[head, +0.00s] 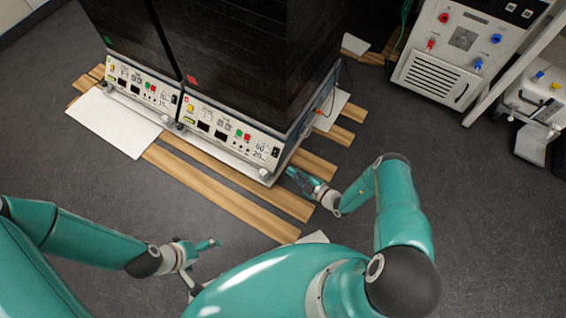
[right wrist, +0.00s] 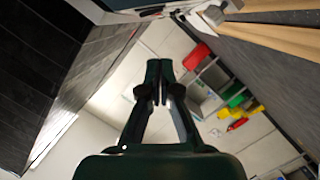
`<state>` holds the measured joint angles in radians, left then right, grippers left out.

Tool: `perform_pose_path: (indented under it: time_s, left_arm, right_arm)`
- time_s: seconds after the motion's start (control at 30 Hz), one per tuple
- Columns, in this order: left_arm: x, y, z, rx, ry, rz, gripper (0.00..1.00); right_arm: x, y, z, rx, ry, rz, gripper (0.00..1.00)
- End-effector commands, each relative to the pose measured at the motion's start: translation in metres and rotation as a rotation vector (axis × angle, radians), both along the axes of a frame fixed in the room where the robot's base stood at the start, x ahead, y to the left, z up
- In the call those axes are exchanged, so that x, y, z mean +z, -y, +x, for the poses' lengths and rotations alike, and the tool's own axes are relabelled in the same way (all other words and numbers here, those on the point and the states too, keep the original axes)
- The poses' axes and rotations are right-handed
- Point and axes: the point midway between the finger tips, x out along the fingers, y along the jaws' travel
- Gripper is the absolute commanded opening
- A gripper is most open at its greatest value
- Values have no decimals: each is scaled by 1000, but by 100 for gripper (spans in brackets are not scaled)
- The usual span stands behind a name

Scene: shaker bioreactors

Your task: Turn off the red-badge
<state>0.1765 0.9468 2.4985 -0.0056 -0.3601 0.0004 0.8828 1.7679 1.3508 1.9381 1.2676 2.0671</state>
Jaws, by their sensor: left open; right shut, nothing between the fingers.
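Two dark shaker bioreactors stand side by side. The right one carries a small red badge (head: 191,79) and the left one a green badge (head: 107,40). The red-badge unit's white front panel (head: 228,131) has green and red buttons, displays and a small black switch (head: 276,152) near its right end. Whether the switch is on or off is too small to tell. My right gripper (head: 291,173) is shut and empty, just right of that panel's right corner; its closed fingers show in the right wrist view (right wrist: 160,70). My left gripper (head: 205,265) is open and empty, well in front of the units.
Wooden slats (head: 215,187) and white sheets (head: 115,122) lie under and around the units. A white machine with red and blue knobs (head: 450,55) stands at back right, with a smaller device (head: 535,100) beside it. The dark floor between is clear.

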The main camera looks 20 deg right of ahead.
Motion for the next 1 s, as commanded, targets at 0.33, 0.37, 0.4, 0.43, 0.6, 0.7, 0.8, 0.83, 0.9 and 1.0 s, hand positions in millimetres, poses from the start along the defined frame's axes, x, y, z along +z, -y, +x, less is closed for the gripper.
perform_pose_path:
  time_s: [0.33,0.37,0.4,0.43,0.6,0.7,0.8,0.83,0.9,1.0]
  left_arm:
    - [5,0,0,0,0,0,100]
    - [5,0,0,0,0,0,100]
    - [5,0,0,0,0,0,100]
    - [5,0,0,0,0,0,100]
    - [5,0,0,0,0,0,100]
    - [5,0,0,0,0,0,100]
    - [5,0,0,0,0,0,100]
    - [5,0,0,0,0,0,100]
    - [5,0,0,0,0,0,100]
    - [5,0,0,0,0,0,100]
  right_arm:
    - [4,11,-27,-1,0,0,0]
    - [4,11,-27,-1,-1,0,0]
    - [4,11,-27,-1,-1,0,0]
    - [4,11,-27,-1,-1,0,0]
    - [4,11,-26,-1,-1,0,0]
    - [4,11,-26,-1,-1,0,0]
    - [4,10,-26,2,0,-1,0]
    - [4,9,-25,4,2,-1,0]
    - [8,3,-19,22,10,-4,0]
    - [28,-3,3,70,53,-33,0]
